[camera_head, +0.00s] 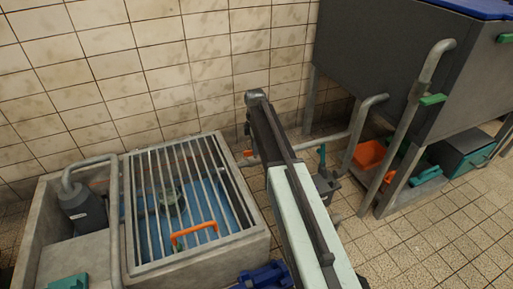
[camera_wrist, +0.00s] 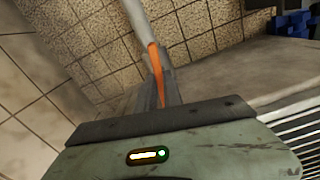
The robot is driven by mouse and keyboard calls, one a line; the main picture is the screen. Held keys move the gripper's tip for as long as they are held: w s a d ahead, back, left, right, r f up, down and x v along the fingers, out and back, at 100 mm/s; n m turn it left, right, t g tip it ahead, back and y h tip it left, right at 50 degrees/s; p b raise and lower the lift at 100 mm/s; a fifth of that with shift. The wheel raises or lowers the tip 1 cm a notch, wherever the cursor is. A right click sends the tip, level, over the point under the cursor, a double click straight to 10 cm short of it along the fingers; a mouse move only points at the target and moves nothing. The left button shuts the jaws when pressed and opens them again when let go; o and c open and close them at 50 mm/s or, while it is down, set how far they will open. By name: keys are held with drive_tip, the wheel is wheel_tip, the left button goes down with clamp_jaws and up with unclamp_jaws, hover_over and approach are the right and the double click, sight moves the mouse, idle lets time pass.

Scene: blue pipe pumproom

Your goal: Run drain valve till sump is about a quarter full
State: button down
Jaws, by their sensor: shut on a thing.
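The concrete sump (camera_head: 255,243) stands at the lower left in the head view, under a barred grate with an orange handle (camera_head: 195,232). Blue shows between the bars; I cannot tell how deep any water is. A grey pipe (camera_head: 320,141) runs from the tank side towards the sump, with a bit of orange (camera_head: 249,153) by its end, partly behind my arm. In the wrist view, my gripper (camera_wrist: 162,92) is shut on an orange lever (camera_wrist: 156,62), beside a pale pipe (camera_wrist: 137,18). My arm hides most of the gripper in the head view.
A dark tank (camera_head: 385,65) on legs stands at the right, with a green-handled pipe valve (camera_head: 433,99). A teal lever (camera_head: 322,155) rises right of my arm. An orange bin (camera_head: 371,157) sits beneath the tank. A blue object (camera_head: 264,276) lies near the sump. Tiled floor is clear at lower right.

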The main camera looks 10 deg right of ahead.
drive_tip(key=shift+w+d+n, duration=0.15)
drive_tip(key=shift+d+n, duration=0.1)
drive_tip(key=shift+n, duration=0.85)
drive_tip(key=c, duration=1.5)
unclamp_jaws()
drive_tip(key=shift+a, duration=0.1)
wheel_tip(320, 180, up, 8)
drive_tip(key=p, duration=0.8)
drive_tip(key=shift+f, duration=0.1)
